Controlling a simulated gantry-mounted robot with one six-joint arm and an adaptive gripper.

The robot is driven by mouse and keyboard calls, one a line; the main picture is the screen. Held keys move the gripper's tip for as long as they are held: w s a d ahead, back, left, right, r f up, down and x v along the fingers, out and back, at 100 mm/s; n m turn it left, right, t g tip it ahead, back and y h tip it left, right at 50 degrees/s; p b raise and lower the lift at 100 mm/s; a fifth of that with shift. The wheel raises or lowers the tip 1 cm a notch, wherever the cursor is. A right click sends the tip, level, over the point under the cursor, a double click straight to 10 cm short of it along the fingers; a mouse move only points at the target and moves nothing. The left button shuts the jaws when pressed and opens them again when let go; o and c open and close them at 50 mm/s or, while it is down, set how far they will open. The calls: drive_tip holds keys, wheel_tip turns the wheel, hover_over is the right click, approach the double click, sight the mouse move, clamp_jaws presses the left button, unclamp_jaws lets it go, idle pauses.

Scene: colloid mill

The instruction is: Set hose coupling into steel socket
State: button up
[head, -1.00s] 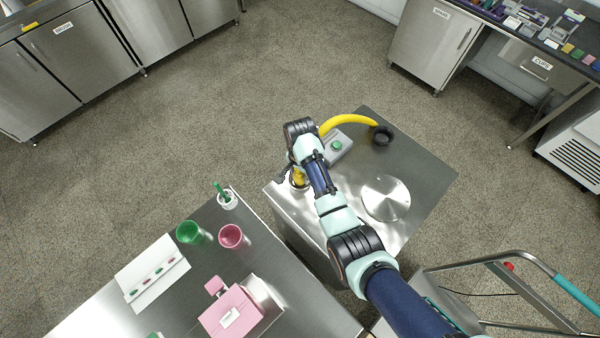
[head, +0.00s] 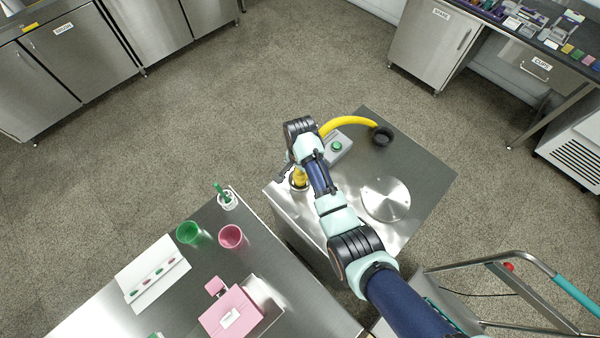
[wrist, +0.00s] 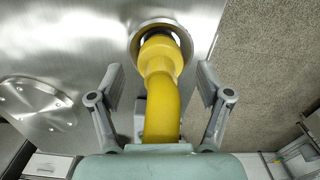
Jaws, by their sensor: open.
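The yellow hose (head: 348,121) arcs from a black fitting on the steel cabinet top toward my gripper. Its yellow coupling end (wrist: 160,57) sits inside the mouth of the steel socket (wrist: 188,43) in the wrist view. A dark gap shows around part of its end; how deep it sits is hidden. The coupling also shows beside my wrist in the head view (head: 299,178). My gripper (wrist: 163,88) is open, with one finger on each side of the yellow hose and visible space between hose and fingers. My arm hides part of the hose in the head view.
A grey box with a green button (head: 336,146) stands beside the hose. A round steel plate (head: 386,199) lies on the cabinet top. The lower-left table holds a green cup (head: 188,233), a pink cup (head: 231,236) and a pink box (head: 230,312). A trolley rail stands at lower right.

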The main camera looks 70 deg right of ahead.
wheel_tip(320, 180, up, 11)
drive_tip(key=p, duration=0.1)
idle(0.4)
drive_tip(key=w+a+r+n+t+h, duration=0.1)
drive_tip(key=w+a+r+n+t, duration=0.2)
drive_tip(key=w+a+n, duration=0.45)
drive_tip(key=w+a+r+n+t+h, duration=0.25)
drive_tip(key=w+a, duration=0.25)
drive_tip(key=a, duration=0.5)
drive_tip(key=s+a+r+n+t+y, duration=0.1)
drive_tip(key=a+r+n+t, duration=0.2)
drive_tip(key=a, duration=0.7)
drive_tip(key=s+a+r+n+t+y, duration=0.2)
drive_tip(key=a+r+n+t, duration=0.2)
drive_tip(key=a+r+n, duration=0.4)
drive_tip(key=a+r, duration=0.3)
drive_tip(key=shift+a, duration=0.3)
drive_tip(key=shift+y, duration=0.25)
